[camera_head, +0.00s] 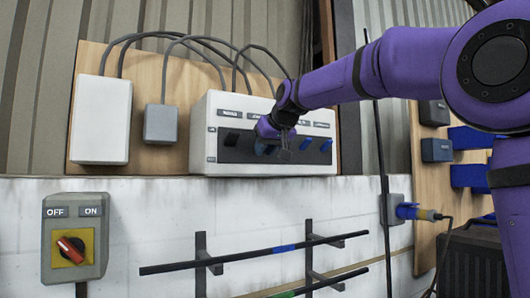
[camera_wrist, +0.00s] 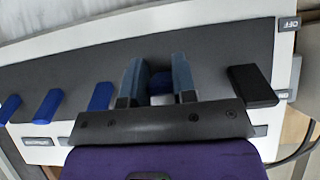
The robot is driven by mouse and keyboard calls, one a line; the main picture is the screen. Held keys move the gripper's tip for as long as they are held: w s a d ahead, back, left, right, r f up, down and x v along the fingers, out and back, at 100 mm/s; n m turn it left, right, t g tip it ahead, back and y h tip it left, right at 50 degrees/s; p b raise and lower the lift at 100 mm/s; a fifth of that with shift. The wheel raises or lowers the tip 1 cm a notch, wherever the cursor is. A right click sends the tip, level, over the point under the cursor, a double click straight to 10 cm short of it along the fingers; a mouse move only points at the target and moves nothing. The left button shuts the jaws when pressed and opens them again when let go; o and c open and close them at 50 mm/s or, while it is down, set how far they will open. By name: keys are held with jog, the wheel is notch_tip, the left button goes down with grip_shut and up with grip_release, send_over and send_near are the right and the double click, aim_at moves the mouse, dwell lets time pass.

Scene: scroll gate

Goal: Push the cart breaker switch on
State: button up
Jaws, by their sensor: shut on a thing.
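The breaker panel (camera_head: 205,150) is a white box with a dark front strip and a row of switches, mounted on the wooden board. Its labels are too small to read, so I cannot tell which switch is the cart breaker. My gripper (camera_head: 272,146) is at the strip, between a black switch (camera_head: 231,139) on the left and two blue switches on the right.
In the wrist view, a black switch (camera_wrist: 251,86) lies right of the fingers and several blue ones left. An OFF/ON box with a red knob (camera_head: 69,248) hangs lower left. Dark bars (camera_head: 240,256) stick out below the panel. Cables arch above it.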

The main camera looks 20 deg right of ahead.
jog(key=r+g, duration=0.1)
jog(key=g, duration=0.3)
jog(key=r+g+h, duration=0.1)
jog(key=g, duration=0.1)
jog(key=shift+w+r, duration=0.3)
jog(key=shift+g, duration=0.3)
dwell(0.3)
jog(key=o, duration=0.9)
jog(key=shift+s+d+r, duration=0.45)
jog(key=shift+s+r, duration=0.35)
jog(key=shift+s, duration=1.45)
jog(key=shift+s+d+r, duration=0.4)
jog(key=shift+s+r, duration=0.4)
jog(key=shift+s, duration=1.4)
jog(key=shift+s+d+r, duration=0.45)
jog(key=shift+s+r, duration=0.35)
jog(key=shift+s, duration=1.45)
jog(key=shift+f, duration=0.1)
